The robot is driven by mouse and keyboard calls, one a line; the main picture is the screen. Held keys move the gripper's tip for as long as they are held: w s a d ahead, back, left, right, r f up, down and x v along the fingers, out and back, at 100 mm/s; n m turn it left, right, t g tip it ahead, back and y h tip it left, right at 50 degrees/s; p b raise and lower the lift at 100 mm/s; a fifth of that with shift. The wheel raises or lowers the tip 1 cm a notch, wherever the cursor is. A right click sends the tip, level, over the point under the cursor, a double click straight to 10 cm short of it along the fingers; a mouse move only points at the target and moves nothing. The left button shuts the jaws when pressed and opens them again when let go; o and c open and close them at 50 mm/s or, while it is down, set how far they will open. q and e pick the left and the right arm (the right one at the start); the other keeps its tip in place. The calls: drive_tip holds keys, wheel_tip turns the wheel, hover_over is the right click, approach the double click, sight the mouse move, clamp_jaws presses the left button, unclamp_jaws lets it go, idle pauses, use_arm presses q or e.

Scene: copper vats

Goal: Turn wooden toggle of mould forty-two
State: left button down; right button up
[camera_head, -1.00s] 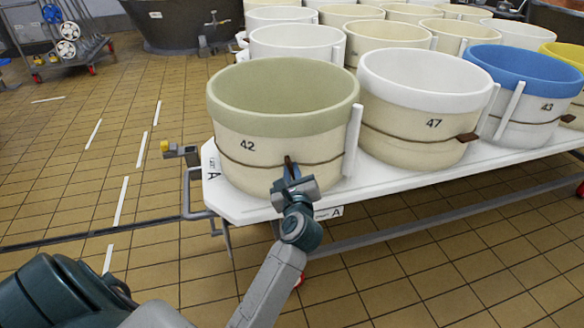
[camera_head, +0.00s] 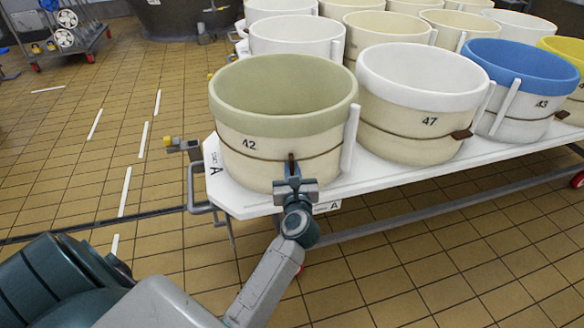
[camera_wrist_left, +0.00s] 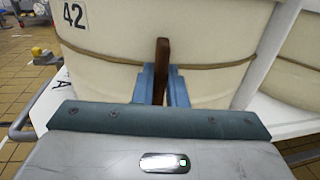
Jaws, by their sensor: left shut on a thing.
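Mould forty-two (camera_head: 262,165) is a cream tub with an olive-green rim at the near left corner of the white table. A brown cord runs around it, and the number 42 shows on its side in the left wrist view (camera_wrist_left: 74,15). Its brown wooden toggle (camera_head: 291,160) stands upright at the cord; it also shows in the left wrist view (camera_wrist_left: 162,62). My left gripper (camera_head: 294,180) is shut on the toggle, its blue fingers (camera_wrist_left: 161,85) on either side of the toggle's lower part. My right gripper is not in view.
Mould 47 (camera_head: 415,115) with a white rim and mould 43 (camera_head: 520,90) with a blue rim stand to the right, their toggles lying nearly level. More moulds stand behind. The table edge (camera_head: 385,183) is in front. Tiled floor (camera_head: 60,180) is open at left.

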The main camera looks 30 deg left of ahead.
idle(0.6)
use_arm(q)
drive_tip(key=c, duration=1.5)
unclamp_jaws()
drive_tip(key=shift+o, duration=0.2)
